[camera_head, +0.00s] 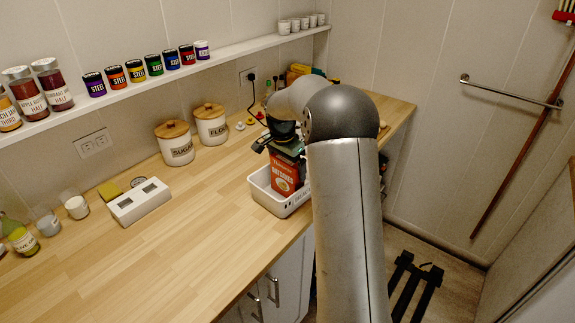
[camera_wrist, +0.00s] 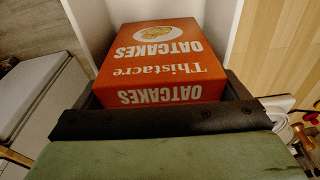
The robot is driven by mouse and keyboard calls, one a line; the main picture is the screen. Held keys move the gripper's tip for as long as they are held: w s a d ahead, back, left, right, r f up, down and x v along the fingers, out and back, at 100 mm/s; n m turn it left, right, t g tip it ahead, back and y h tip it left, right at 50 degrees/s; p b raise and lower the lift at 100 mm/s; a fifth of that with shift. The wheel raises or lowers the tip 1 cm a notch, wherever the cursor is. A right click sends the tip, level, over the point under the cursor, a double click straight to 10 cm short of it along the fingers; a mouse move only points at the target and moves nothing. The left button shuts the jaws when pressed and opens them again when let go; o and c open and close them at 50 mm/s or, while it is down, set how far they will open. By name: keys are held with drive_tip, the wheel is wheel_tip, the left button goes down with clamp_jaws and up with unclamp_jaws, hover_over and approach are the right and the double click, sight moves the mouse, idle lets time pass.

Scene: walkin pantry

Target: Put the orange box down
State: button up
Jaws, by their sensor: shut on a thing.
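The orange box (camera_head: 284,174), labelled as oatcakes, is upright inside or just over a white basket (camera_head: 277,205) on the wooden counter. In the wrist view the orange box (camera_wrist: 158,62) sits between the dark fingers, with white basket walls around its far end. My gripper (camera_head: 287,150) is shut on the box from above. The wrist view also shows my gripper (camera_wrist: 165,95) at the box's near end. Whether the box's bottom touches the basket floor is hidden by the basket wall.
A white socket block (camera_head: 140,202) and sugar and flour canisters (camera_head: 176,146) stand left on the counter (camera_head: 190,240). Jars line the wall shelf (camera_head: 150,75) above. The counter between the socket block and basket is clear. A dark stool (camera_head: 415,285) stands on the floor at right.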

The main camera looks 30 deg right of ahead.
drive_tip(key=o, duration=0.8)
drive_tip(key=shift+f, duration=0.1)
drive_tip(key=shift+c, duration=0.2)
drive_tip(key=r, duration=0.4)
drive_tip(key=a+r, duration=0.1)
drive_tip(key=r, duration=0.3)
drive_tip(key=r+b, duration=0.1)
drive_tip(key=r, duration=0.3)
drive_tip(key=shift+s+a+r, duration=0.15)
drive_tip(key=shift+s+a, duration=0.25)
drive_tip(key=s+a+f+n, duration=0.1)
drive_tip(key=s+a+n, duration=0.35)
drive_tip(key=s, duration=0.35)
drive_tip(key=s+a+n, duration=0.3)
drive_tip(key=s+a, duration=0.3)
drive_tip(key=s, duration=0.2)
drive_tip(key=s+a+f+n, duration=0.2)
drive_tip(key=s+f+n, duration=0.1)
drive_tip(key=s, duration=0.6)
drive_tip(key=s+a+f+n+y, duration=0.1)
drive_tip(key=s+a+f+n, duration=0.2)
drive_tip(key=s, duration=0.6)
wheel_tip(320, 180, down, 3)
drive_tip(key=shift+s+a+r+y, duration=0.2)
drive_tip(key=shift+s+a+y, duration=0.05)
drive_tip(key=shift+a+y, duration=0.05)
